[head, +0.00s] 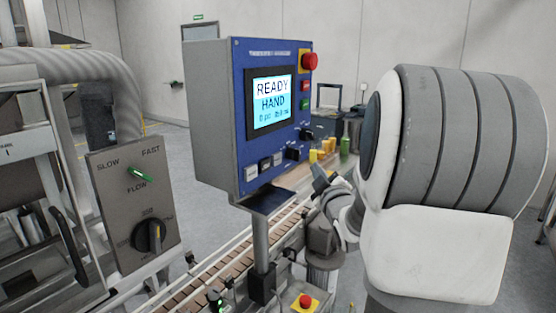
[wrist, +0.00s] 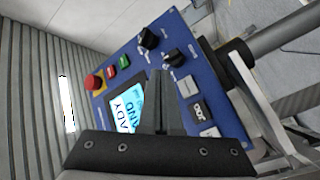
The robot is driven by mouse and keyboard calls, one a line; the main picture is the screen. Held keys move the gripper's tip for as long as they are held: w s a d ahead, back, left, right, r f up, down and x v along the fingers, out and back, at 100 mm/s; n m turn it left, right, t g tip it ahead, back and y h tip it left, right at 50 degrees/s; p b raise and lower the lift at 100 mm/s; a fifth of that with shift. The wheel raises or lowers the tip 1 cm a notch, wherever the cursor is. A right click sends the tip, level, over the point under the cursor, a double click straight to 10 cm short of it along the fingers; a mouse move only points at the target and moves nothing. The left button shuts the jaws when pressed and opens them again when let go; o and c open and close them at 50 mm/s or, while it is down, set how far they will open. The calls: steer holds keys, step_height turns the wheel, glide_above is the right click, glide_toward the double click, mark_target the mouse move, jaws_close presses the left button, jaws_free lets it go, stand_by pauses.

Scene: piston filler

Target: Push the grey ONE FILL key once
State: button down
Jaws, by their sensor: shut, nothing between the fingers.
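A row of small keys sits along the lower edge of the blue control panel (head: 238,110) in the head view. Their lettering is too small to read, so I cannot tell which is the grey ONE FILL key. In the wrist view the row has a light grey key (wrist: 187,86), a dark key (wrist: 198,108) and another light grey key (wrist: 209,132). My gripper (wrist: 161,76) is shut and empty. Its fingers point toward the panel and appear in front of it, between the screen and the keys. I see no contact with any key.
The screen (head: 271,102) reads READY HAND. A red emergency stop (head: 309,62), small red and green buttons and black knobs (head: 292,153) share the panel. A grey box with a flow switch (head: 139,174) stands left; a conveyor (head: 194,285) runs below.

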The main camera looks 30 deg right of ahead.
mark_target(278, 159)
steer(key=w+a, duration=0.1)
steer(key=w, duration=0.3)
steer(key=w+a, duration=0.1)
steer(key=w, duration=0.1)
steer(key=shift+w+a+f+b, duration=0.2)
steer(key=shift+a+b, duration=0.1)
steer(key=shift+b, duration=0.1)
steer(key=shift+w+a+r+b, duration=0.15)
steer(key=shift+w+a+b, duration=0.15)
steer(key=shift+w, duration=0.35)
steer(key=shift+w+b, duration=0.15)
steer(key=shift+b, duration=0.15)
stand_by(1.0)
steer(key=shift+w+a+b, duration=0.15)
steer(key=shift+w+b, duration=0.05)
steer(key=shift+b, duration=0.15)
